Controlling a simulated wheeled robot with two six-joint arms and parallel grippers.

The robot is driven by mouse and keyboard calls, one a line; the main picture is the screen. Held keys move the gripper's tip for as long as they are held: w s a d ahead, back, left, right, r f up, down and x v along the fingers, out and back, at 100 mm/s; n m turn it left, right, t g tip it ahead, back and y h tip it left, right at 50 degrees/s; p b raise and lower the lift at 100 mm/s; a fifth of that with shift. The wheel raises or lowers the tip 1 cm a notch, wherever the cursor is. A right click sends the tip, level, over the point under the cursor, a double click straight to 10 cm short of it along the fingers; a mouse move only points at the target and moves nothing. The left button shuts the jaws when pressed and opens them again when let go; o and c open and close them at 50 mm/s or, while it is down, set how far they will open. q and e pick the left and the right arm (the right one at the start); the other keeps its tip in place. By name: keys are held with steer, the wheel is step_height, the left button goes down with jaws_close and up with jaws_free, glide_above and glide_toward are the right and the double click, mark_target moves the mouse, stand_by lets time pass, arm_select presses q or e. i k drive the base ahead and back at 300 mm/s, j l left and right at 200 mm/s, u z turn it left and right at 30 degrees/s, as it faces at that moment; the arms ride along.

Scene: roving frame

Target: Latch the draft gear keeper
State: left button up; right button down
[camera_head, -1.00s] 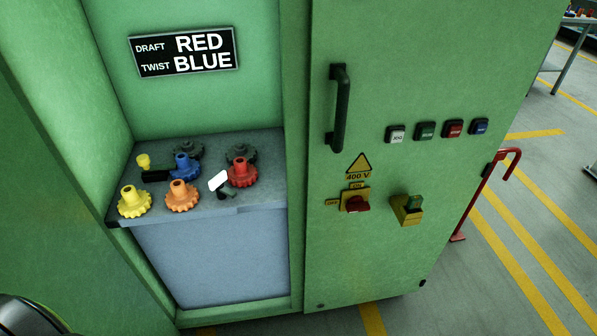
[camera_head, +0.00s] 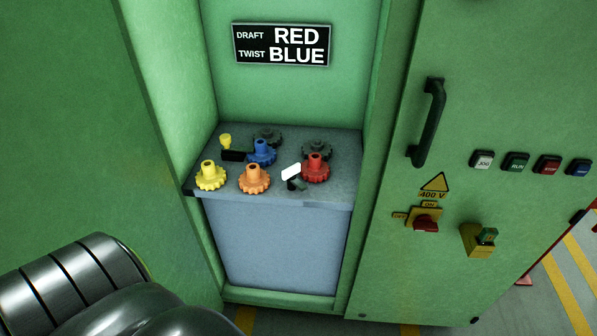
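A red gear (camera_head: 315,170) sits at the right of the grey shelf (camera_head: 270,194) in the green cabinet's recess. A small keeper with a white handle (camera_head: 291,172) and a dark base is just left of it; whether it touches the gear is unclear. A blue gear (camera_head: 262,154) sits further back, beside a black keeper (camera_head: 234,156) with a yellow knob (camera_head: 226,140). A sign (camera_head: 282,46) above reads DRAFT RED, TWIST BLUE. Neither gripper shows; only a grey metal arm part of mine is at the lower left.
A yellow gear (camera_head: 210,176) and an orange gear (camera_head: 254,180) stand at the shelf's front. Two dark gears (camera_head: 268,136) (camera_head: 317,149) are at the back. A closed green door with a black handle (camera_head: 428,122), buttons and a red switch (camera_head: 425,223) is at the right.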

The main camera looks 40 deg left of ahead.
mark_target(289, 174)
steer(key=i+u, duration=0.15)
steer(key=u, duration=0.75)
